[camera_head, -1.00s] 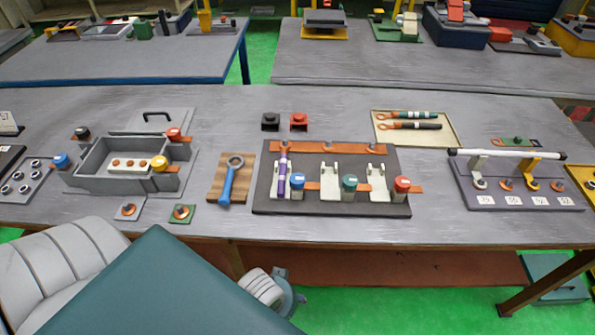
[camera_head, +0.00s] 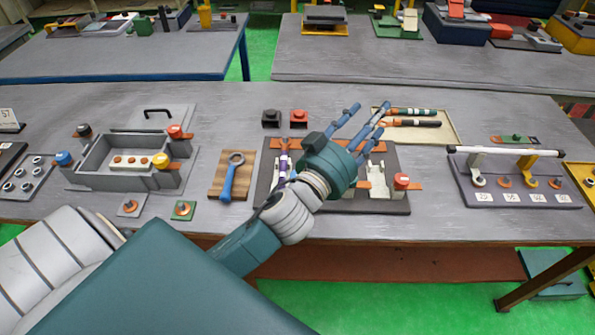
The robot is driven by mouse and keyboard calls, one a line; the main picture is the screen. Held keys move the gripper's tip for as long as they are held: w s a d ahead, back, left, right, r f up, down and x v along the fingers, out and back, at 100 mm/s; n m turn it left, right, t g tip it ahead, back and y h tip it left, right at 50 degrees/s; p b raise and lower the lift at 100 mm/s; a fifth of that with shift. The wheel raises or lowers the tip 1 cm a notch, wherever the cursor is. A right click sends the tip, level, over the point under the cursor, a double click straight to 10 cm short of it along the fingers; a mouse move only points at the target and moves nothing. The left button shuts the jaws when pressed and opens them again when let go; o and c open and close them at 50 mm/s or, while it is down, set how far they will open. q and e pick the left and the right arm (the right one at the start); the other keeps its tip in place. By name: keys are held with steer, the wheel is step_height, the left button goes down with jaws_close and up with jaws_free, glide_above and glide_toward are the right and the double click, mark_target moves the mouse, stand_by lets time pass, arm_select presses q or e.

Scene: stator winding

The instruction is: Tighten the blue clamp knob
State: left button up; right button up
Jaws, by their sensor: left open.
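A blue knob (camera_head: 63,159) sits at the left front corner of an open grey box (camera_head: 105,183), on an orange tab. Black (camera_head: 83,131), red (camera_head: 175,132) and yellow (camera_head: 159,164) knobs stand at its other corners. My left gripper (camera_head: 371,113) is open, its slim blue fingers spread and empty. It reaches over the dark board (camera_head: 385,207) in the middle of the table, well right of the box. It hides the board's blue-topped and teal-topped pieces; a red-topped piece (camera_head: 401,181) shows beside it. My right gripper is not in view.
A blue wrench (camera_head: 229,178) lies on a wooden board left of the dark board. A beige tray (camera_head: 450,132) with two tools is behind the gripper. A rack with a white bar (camera_head: 505,152) stands at right. Bare table lies between rack and dark board.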

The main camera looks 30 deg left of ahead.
arm_select(q)
steer(key=d+r+m+h, duration=0.7)
steer(key=d+r+h, duration=0.2)
steer(key=h, duration=0.1)
steer(key=s+d+m+g+h, duration=0.4)
steer(key=d+m+g+h, duration=0.3)
steer(key=d+m+g, duration=0.15)
step_height(320, 180, down, 7)
steer(key=s+d+m+g+y, duration=0.2)
steer(key=m+g, duration=0.2)
steer(key=g, duration=0.3)
steer(key=w+a+f+n+g+y, duration=0.2)
steer(key=a+f+y, duration=0.7)
steer(key=a+f, duration=0.3)
steer(key=s+a+n+g+y, duration=0.15)
steer(key=a+n+y, duration=0.6)
steer(key=a, duration=1.45)
steer(key=shift+m, duration=0.3)
steer(key=f+p, duration=0.1)
steer(key=f, duration=0.3)
steer(key=f+p, duration=0.1)
steer(key=f, duration=0.4)
steer(key=shift+w+d+f, duration=0.15)
steer(key=shift+d+f, duration=0.05)
steer(key=shift+f, duration=0.05)
steer(key=shift+w+f, duration=0.1)
steer(key=shift+f, duration=0.35)
